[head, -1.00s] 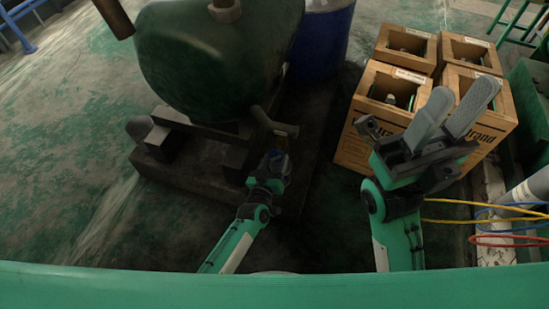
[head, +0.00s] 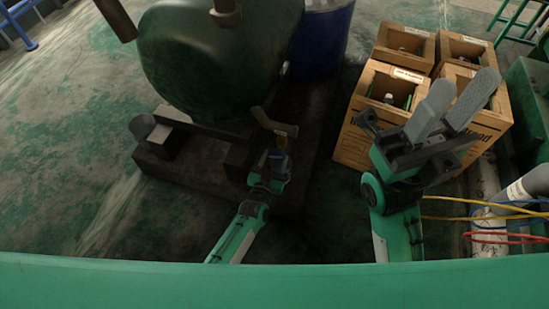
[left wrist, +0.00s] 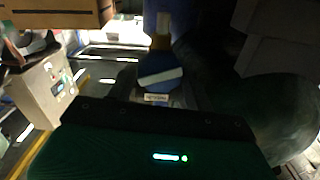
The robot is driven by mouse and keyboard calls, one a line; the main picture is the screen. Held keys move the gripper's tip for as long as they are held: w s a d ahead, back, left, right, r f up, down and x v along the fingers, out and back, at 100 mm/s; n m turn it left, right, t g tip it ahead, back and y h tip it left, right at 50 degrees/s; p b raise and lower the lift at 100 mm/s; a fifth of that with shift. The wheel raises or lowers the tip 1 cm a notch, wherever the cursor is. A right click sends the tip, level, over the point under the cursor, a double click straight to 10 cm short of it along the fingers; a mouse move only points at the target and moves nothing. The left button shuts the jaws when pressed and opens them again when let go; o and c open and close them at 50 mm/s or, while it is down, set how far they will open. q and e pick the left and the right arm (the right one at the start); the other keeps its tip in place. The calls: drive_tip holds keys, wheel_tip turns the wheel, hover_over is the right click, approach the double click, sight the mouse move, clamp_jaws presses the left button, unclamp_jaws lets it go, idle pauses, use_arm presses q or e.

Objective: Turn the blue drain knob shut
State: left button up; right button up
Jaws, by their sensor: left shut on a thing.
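The blue drain knob (left wrist: 160,72) shows in the middle of the left wrist view, with a pale stripe across its face. In the head view it is a small blue spot (head: 278,153) below a brass-coloured fitting (head: 282,133) on the pipe under the green tank. My left gripper (head: 277,158) is at the knob and shut on it; its fingers are dark and hard to make out. My right gripper (head: 462,108) is raised at the right, empty, with its two grey fingers apart.
The large green tank (head: 210,65) stands on a dark plinth (head: 190,170). A blue drum (head: 325,40) is behind it. Several open wooden crates (head: 362,135) with bottles stand at the right, under my right gripper. Yellow, blue and red hoses (head: 505,238) lie at the far right.

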use_arm(q)
drive_tip(key=shift+s+a+f, duration=0.1)
drive_tip(key=shift+a+f, duration=0.05)
drive_tip(key=shift+m+p, duration=0.55)
drive_tip(key=shift+m, duration=0.35)
drive_tip(key=shift+m+p, duration=0.3)
drive_tip(key=shift+m, duration=0.8)
drive_tip(key=o, duration=0.8)
drive_tip(key=shift+o, duration=0.8)
